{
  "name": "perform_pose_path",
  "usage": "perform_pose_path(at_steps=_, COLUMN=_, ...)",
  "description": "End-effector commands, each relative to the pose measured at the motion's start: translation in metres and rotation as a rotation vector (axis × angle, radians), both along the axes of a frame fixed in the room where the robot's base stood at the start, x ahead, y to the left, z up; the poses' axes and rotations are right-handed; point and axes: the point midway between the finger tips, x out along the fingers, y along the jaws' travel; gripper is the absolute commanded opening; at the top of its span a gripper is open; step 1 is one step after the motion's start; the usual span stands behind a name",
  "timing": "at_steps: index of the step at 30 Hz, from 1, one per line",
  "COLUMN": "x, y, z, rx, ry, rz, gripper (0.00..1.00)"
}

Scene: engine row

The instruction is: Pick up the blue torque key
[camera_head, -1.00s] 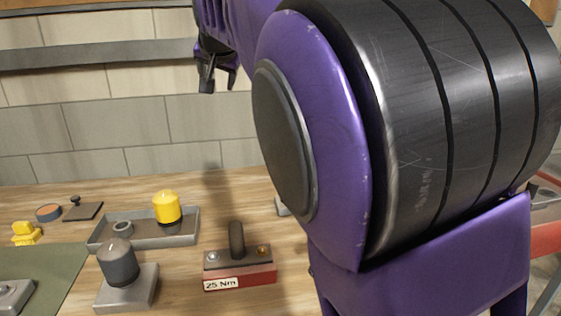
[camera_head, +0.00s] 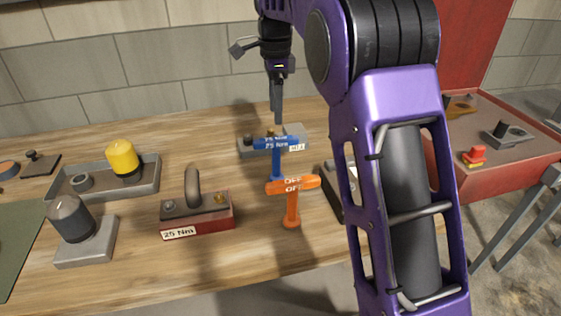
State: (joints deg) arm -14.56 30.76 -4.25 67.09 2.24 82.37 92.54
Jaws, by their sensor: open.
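The blue torque key (camera_head: 276,158) is T-shaped, with "25 Nm" on its crossbar, and stands upright on the wooden bench in the head view. Its lower end is partly hidden behind the orange key. My gripper (camera_head: 277,108) points down just above and behind the blue crossbar. Its jaws are open, seen nearly edge-on, and hold nothing; I cannot tell whether the fingertips touch the key.
An orange key (camera_head: 292,203) marked "OFF" stands close in front. A grey block (camera_head: 254,150) lies behind the blue key. A red-based "25 Nm" block (camera_head: 197,216) with a dark handle stands left. A red cabinet (camera_head: 500,170) is at right.

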Motion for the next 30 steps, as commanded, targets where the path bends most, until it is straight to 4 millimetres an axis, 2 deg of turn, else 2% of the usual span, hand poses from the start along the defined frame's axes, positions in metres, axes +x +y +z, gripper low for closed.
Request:
perform_pose_path(at_steps=1, x=-0.001, y=0.0, z=-0.015, rx=-0.001, ry=0.005, rz=0.0, gripper=0.65)
perform_pose_path(at_steps=9, x=0.0, y=-0.001, z=-0.07, rx=-0.001, ry=0.001, rz=0.001, gripper=0.65)
perform_pose_path(at_steps=12, x=0.0, y=-0.001, z=-0.083, rx=-0.001, ry=0.0, rz=0.001, gripper=0.65)
perform_pose_path(at_steps=19, x=0.001, y=0.0, z=-0.098, rx=-0.001, ry=-0.001, rz=0.002, gripper=0.65)
perform_pose_path(at_steps=25, x=0.004, y=0.0, z=-0.129, rx=0.0, ry=0.001, rz=0.002, gripper=0.65)
perform_pose_path(at_steps=30, x=0.005, y=0.0, z=-0.142, rx=-0.001, ry=-0.002, rz=0.001, gripper=0.65)
